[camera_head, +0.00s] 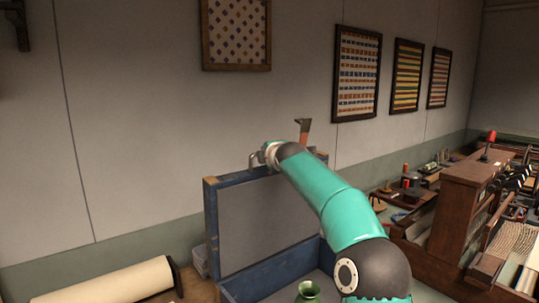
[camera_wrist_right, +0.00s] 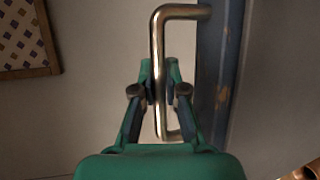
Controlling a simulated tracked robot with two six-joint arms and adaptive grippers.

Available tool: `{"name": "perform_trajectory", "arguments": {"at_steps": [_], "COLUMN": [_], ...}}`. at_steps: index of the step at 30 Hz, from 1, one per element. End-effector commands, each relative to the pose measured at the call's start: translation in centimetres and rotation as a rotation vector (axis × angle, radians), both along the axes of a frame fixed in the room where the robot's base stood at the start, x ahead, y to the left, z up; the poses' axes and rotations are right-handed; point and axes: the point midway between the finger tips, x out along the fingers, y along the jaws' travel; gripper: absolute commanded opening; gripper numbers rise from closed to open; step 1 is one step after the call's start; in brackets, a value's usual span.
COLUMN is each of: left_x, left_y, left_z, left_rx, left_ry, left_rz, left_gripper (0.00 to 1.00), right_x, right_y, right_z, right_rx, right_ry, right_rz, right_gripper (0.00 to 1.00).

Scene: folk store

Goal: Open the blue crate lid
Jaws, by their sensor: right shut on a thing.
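The blue crate (camera_head: 272,275) stands at the lower middle of the head view. Its lid (camera_head: 211,222), blue-framed with a grey inner face, stands raised and roughly upright at the back of the crate. My right arm reaches over the crate, with the right gripper (camera_head: 262,156) at the lid's top edge. In the right wrist view the right gripper (camera_wrist_right: 160,92) is shut on a brass-coloured metal handle (camera_wrist_right: 157,50) beside the lid's blue edge (camera_wrist_right: 213,70). My arm hides part of the lid and the crate's right side. My left gripper is not in view.
A cream roll (camera_head: 115,283) lies at left. A wooden loom-like bench (camera_head: 465,195) with spools stands at right. The wall is close behind the lid.

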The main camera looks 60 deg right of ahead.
Motion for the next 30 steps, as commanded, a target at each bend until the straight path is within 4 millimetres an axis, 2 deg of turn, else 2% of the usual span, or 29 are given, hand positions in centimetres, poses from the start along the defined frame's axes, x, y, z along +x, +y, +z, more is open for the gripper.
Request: {"name": "perform_trajectory", "arguments": {"at_steps": [3, 4, 8, 20, 26, 30], "left_x": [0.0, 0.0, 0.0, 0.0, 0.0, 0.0], "left_y": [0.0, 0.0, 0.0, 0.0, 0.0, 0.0], "left_z": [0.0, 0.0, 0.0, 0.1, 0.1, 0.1], "left_rx": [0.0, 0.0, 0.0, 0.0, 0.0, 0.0], "left_ry": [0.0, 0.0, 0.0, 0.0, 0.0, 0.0], "left_rz": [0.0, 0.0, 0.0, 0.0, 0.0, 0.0], "left_gripper": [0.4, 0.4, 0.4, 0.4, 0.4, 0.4], "right_x": [0.2, 0.2, 0.2, -0.1, -1.5, -3.3], "right_y": [0.1, 0.1, 0.1, 0.3, 1.5, 3.1], "right_z": [-0.6, -0.6, -0.5, 0.0, 0.4, 1.0], "right_rx": [0.011, 0.011, 0.008, 0.001, 0.001, 0.001], "right_ry": [0.008, 0.008, 0.007, 0.002, 0.003, 0.001], "right_rz": [0.002, 0.002, 0.002, 0.002, 0.002, 0.003], "right_gripper": [0.0, 0.17, 0.38, 0.38, 0.38, 0.38]}}
